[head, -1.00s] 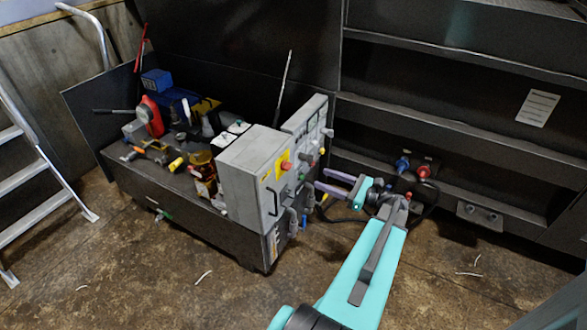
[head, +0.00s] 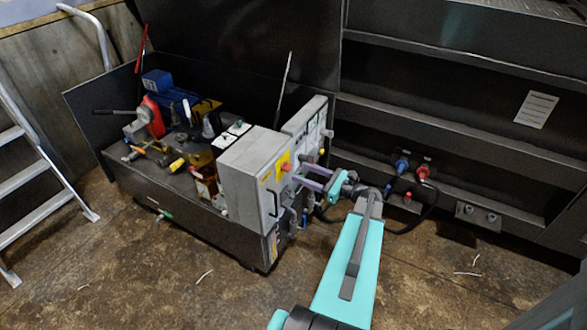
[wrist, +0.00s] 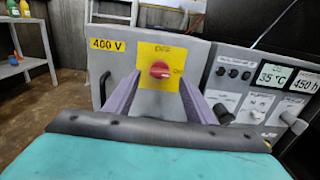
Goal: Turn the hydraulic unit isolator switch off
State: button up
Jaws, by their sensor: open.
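The isolator switch is a red rotary knob (wrist: 160,69) on a yellow plate (wrist: 172,50) marked OFF at the top and ON at the right. Its grip bar lies roughly level, toward ON. It sits on the front of a grey cabinet (head: 238,184) with a 400 V label, and the knob also shows in the head view (head: 286,167). My gripper (wrist: 158,82) is open, its two purple fingers pointing at the plate on either side of the knob. I cannot tell whether the fingers touch anything.
To the right a second grey panel (wrist: 255,90) carries displays, buttons and black knobs. A black handle (head: 273,205) is on the cabinet. Blue and red connectors (head: 423,172) with cables are on the dark wall at right.

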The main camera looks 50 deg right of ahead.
aim_at(291, 168)
jog(key=shift+p+x, duration=0.45)
jog(key=shift+x, duration=2.15)
jog(key=c, duration=1)
jog(key=shift+c, duration=0.2)
